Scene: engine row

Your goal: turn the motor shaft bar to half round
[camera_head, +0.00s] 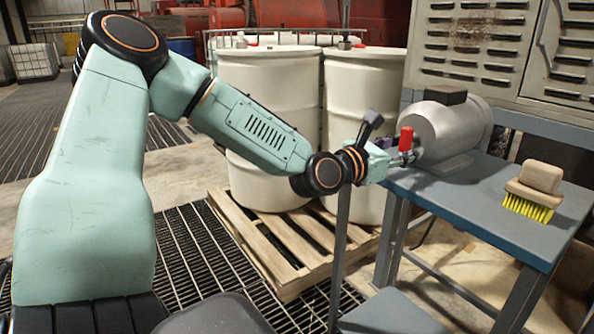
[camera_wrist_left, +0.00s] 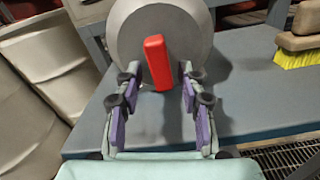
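The motor (camera_head: 448,130) is a grey cylinder lying on the blue-grey bench, its round end face (camera_wrist_left: 128,30) towards my left gripper. The red shaft bar (camera_head: 406,139) sticks out from that end. In the left wrist view the bar (camera_wrist_left: 157,62) stands nearly upright, its top leaning slightly left. My left gripper (camera_head: 397,154) is at the motor's end face. In the left wrist view its purple-padded fingers (camera_wrist_left: 160,80) are spread on either side of the bar, with gaps visible between. The bar's lower end is between the fingertips. My right gripper is not in view.
A brush (camera_head: 535,190) with yellow bristles lies on the bench (camera_head: 455,205) to the motor's right. White drums (camera_head: 268,85) stand on a wooden pallet (camera_head: 265,245) behind my left arm. A grey louvred cabinet (camera_head: 480,45) rises behind the motor.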

